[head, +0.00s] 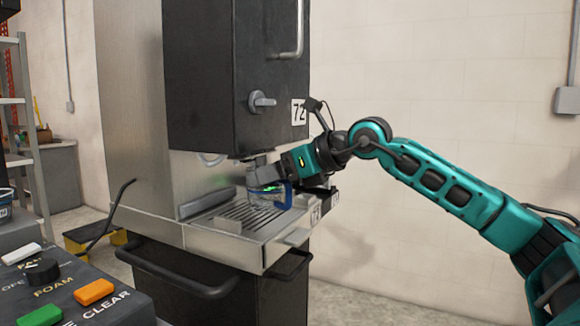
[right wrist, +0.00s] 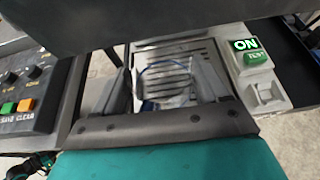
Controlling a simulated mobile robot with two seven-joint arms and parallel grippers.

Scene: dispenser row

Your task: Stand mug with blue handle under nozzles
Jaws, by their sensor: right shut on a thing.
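The clear mug with a blue handle (head: 285,195) is at the dispenser, low over the slatted drip tray (head: 222,222), below the black dispenser housing (head: 205,90). My right gripper (head: 266,184) reaches in from the right and is shut on the mug. The mug looks upright; I cannot tell whether its base touches the slats. In the right wrist view, the mug's blue-edged clear body (right wrist: 165,78) shows between the fingers of my right gripper (right wrist: 168,88), with the slats behind it. The nozzles are not clearly seen under the housing. My left gripper is not in view.
A control panel (head: 75,290) with green, orange and white buttons is at the lower left. A dark bar handle (head: 180,285) juts out below the tray. In the right wrist view, a lit green ON switch (right wrist: 246,45) is right of the tray.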

